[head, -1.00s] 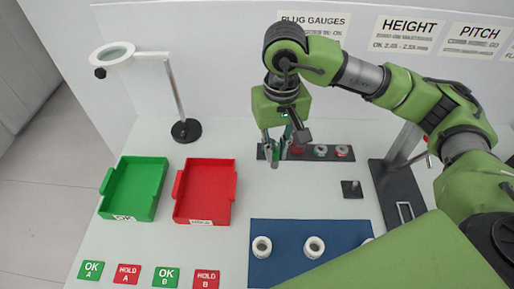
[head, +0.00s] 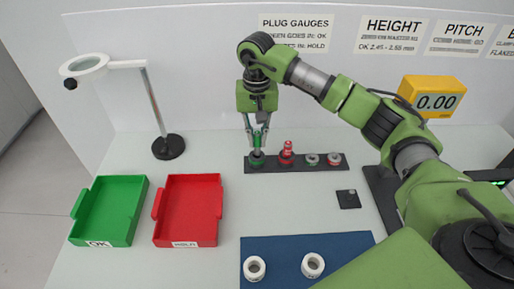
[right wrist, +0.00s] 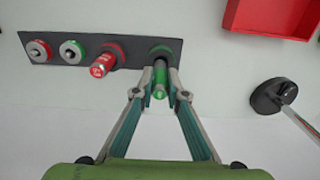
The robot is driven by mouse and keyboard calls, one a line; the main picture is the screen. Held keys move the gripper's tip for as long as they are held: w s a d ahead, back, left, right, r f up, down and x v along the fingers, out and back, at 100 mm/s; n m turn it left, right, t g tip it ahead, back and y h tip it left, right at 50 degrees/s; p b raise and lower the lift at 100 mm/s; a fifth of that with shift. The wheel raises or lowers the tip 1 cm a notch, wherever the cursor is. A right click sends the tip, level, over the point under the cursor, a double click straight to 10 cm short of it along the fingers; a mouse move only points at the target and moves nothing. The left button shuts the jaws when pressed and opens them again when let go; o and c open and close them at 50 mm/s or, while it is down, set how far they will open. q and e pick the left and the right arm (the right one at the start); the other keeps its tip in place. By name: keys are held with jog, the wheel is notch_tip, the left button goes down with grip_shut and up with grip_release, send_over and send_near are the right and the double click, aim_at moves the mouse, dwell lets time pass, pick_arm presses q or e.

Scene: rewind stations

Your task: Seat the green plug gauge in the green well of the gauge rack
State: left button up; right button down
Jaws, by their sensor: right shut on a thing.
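The dark gauge rack (head: 271,168) lies near the back wall. My right gripper (head: 257,150) is shut on the green plug gauge (right wrist: 159,80), above the leftmost well in the head view. In the right wrist view the gauge stands between the fingertips (right wrist: 160,92), its far end at the green well (right wrist: 161,50). I cannot tell how deep it sits. The gripper hides part of the gauge in the head view. My left gripper is not in view.
A red plug gauge (head: 287,150) stands in the rack beside the gripper, with two ring-shaped pieces (head: 312,160) (head: 334,159) further right. A magnifier lamp (head: 168,146), a green tray (head: 108,210) and a red tray (head: 189,208) are to the left. A blue mat (head: 290,243) lies in front.

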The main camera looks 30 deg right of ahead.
aim_at(257, 154)
notch_tip(257, 154, down, 4)
jog(key=shift+r+p, duration=0.15)
jog(key=shift+p, duration=0.2)
jog(key=shift+f, duration=0.3)
jog(key=c, duration=2)
grip_release()
jog(key=shift+r, duration=0.1)
jog(key=shift+r, duration=0.25)
notch_tip(257, 154, up, 11)
jog(key=shift+a+f+b, duration=0.1)
jog(key=shift+f+b, duration=0.1)
jog(key=shift+b, duration=0.9)
jog(key=shift+r, duration=0.55)
